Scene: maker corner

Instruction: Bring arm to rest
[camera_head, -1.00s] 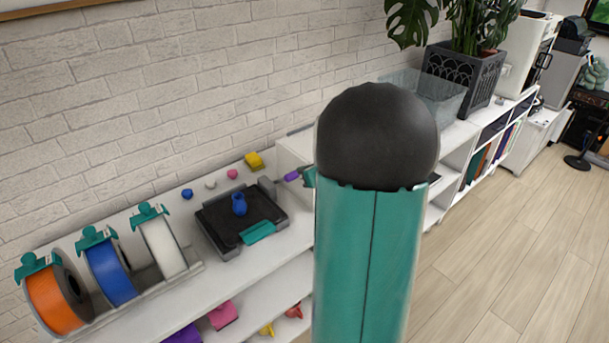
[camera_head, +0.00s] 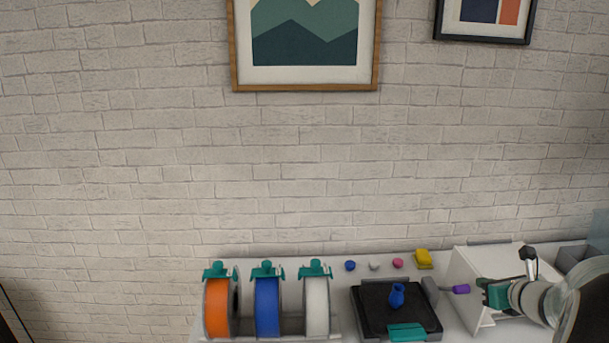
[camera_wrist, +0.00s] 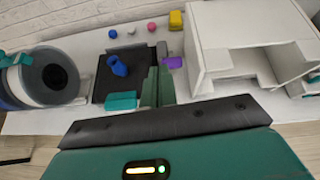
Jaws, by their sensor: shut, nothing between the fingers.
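My gripper (camera_head: 486,292) shows at the right of the head view, with its teal end pointing left over the white shelf top (camera_head: 345,262). Its green fingers also show in the wrist view (camera_wrist: 158,80); they are together with nothing between them. A small purple piece (camera_head: 461,289) lies just beyond the fingertips, beside the dark plate; in the wrist view it is just right of the fingers (camera_wrist: 174,62). I cannot tell whether they touch. A small blue vase-like piece (camera_head: 397,295) stands on the dark plate (camera_head: 372,318), left of my gripper.
Orange (camera_head: 217,308), blue (camera_head: 267,308) and white (camera_head: 317,307) spools stand at the left. Small coloured pieces and a yellow block (camera_head: 423,258) lie along the brick wall. A white open box unit (camera_wrist: 245,45) is close on the right. Pictures hang above.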

